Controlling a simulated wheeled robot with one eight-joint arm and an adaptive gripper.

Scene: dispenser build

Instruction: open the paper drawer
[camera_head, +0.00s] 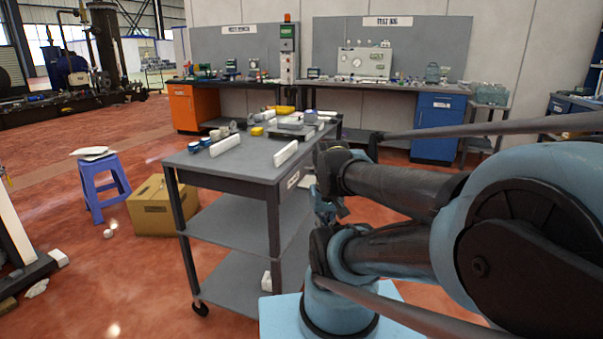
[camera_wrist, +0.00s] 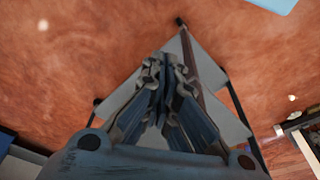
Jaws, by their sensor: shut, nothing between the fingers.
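My gripper (camera_wrist: 163,62) is shut and empty in the wrist view, its fingertips together over the cart's grey shelf. In the head view my gripper (camera_head: 326,207) shows only partly, beside the cart's right side and partly hidden by my arm. The grey cart (camera_head: 232,163) has a small white label (camera_head: 293,179) on its right side, just under the top. I cannot tell for sure whether this labelled face is the paper drawer. No drawer on the cart visibly stands out, and my arm hides part of that side.
White blocks, blue-and-white cups (camera_head: 200,144) and a scale-like device (camera_head: 291,130) stand on the cart. A cardboard box (camera_head: 158,208) and a blue stool (camera_head: 101,185) stand to its left. An orange cabinet (camera_head: 193,107) and a blue cabinet (camera_head: 437,128) are under the back benches.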

